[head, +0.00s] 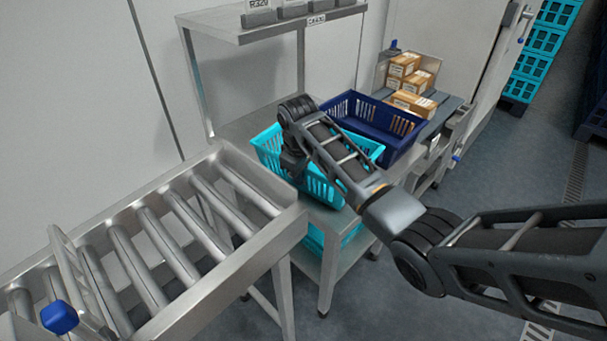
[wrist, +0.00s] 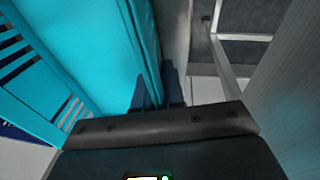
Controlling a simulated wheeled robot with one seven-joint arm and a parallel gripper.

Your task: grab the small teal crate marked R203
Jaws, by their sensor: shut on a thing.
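A small teal crate (head: 268,147) stands on the steel table (head: 236,127), beside the dark blue crate. My arm crosses in front of it and hides part of it. No R203 marking can be read on it. My gripper (head: 292,172) is at the crate's near left wall. In the wrist view, the teal crate (wrist: 85,35) fills the left side, and my gripper (wrist: 157,93) is shut on its wall, one finger on each side. The crate looks upright and in contact with the table, though its underside is mostly hidden.
A dark blue crate (head: 352,108) stands close behind. Cardboard boxes (head: 408,85) sit at the back right. A roller conveyor (head: 150,245) lies at the left. An upper shelf (head: 270,30) overhangs the table. Another teal crate (head: 314,240) is underneath.

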